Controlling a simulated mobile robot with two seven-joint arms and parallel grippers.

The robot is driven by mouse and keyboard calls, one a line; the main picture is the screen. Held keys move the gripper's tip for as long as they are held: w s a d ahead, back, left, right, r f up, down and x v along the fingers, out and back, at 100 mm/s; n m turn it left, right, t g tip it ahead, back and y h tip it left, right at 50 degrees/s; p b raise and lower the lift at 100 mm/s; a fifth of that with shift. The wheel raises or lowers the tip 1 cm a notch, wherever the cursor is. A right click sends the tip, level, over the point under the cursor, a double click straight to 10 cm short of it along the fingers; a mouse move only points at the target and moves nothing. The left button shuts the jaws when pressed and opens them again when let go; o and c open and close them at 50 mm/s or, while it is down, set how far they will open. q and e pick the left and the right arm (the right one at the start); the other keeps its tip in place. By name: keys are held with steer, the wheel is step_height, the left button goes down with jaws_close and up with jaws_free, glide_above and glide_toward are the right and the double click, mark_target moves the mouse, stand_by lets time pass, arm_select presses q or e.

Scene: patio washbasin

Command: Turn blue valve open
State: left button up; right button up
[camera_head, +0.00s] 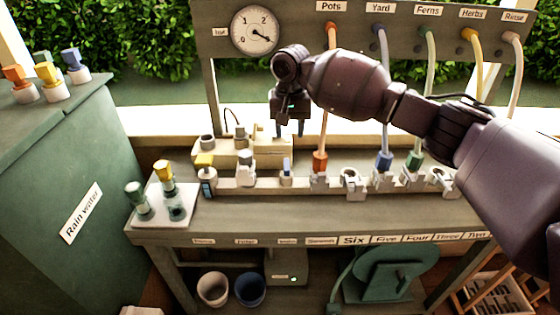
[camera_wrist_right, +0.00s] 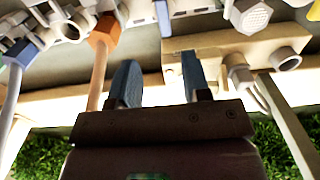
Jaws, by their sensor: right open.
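The blue valve (camera_head: 286,170) is a small white body with an upright blue lever, on the bench rail above the third label from the left. In the right wrist view its blue lever (camera_wrist_right: 162,16) shows at the top edge, partly cut off. My right gripper (camera_head: 289,128) is open and empty, pointing down above and behind the valve, apart from it. In the right wrist view its two blue-grey fingers (camera_wrist_right: 160,82) stand apart with nothing between them. My left gripper is not in view.
An orange connector (camera_head: 320,161) with its hose stands just right of the valve; it also shows in the wrist view (camera_wrist_right: 103,32). A beige block (camera_head: 271,150) with a white fitting stands left of the valve. Blue (camera_head: 384,160) and green connectors stand further right. A gauge (camera_head: 254,30) hangs above.

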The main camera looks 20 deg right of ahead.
mark_target(287, 164)
steer(key=f+b, duration=0.1)
steer(key=f, duration=0.8)
steer(key=shift+w+a+f+b, duration=0.1)
steer(key=shift+a+b, duration=0.1)
steer(key=shift+b, duration=0.2)
steer(key=shift+f, duration=0.8)
steer(key=shift+c, duration=0.2)
